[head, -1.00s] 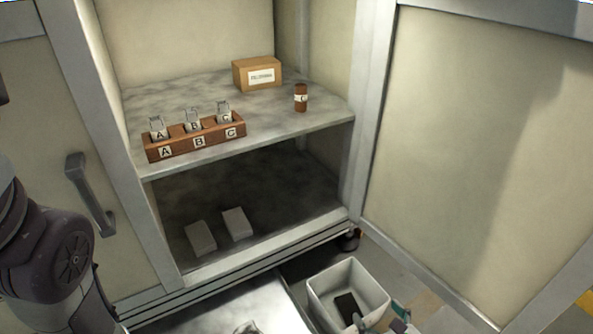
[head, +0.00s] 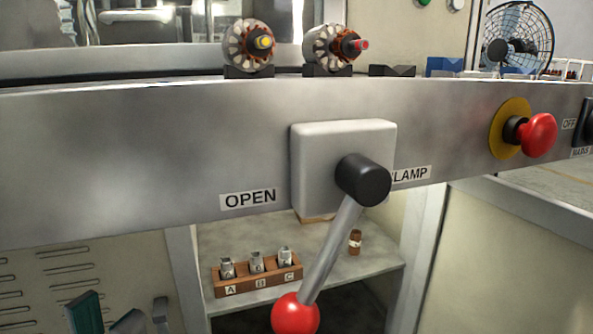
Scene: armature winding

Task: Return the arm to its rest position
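My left gripper (head: 107,315) shows only at the bottom left edge, in front of the vented panel. Its teal-padded fingertips stand apart and nothing shows between them; the rest of that arm is below the picture. The gripper is clear of the clamp lever (head: 336,238), which hangs down and slightly left from its grey housing, ending in a red ball. My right gripper is not in view.
A metal front beam (head: 110,150) crosses the view, with OPEN and CLAMP labels and a red emergency button (head: 537,135). Two wound armatures (head: 246,46) (head: 330,47) sit above it in dark cradles. Below, a cabinet shelf holds a lettered wooden rack (head: 258,279) and a brown spool (head: 355,242).

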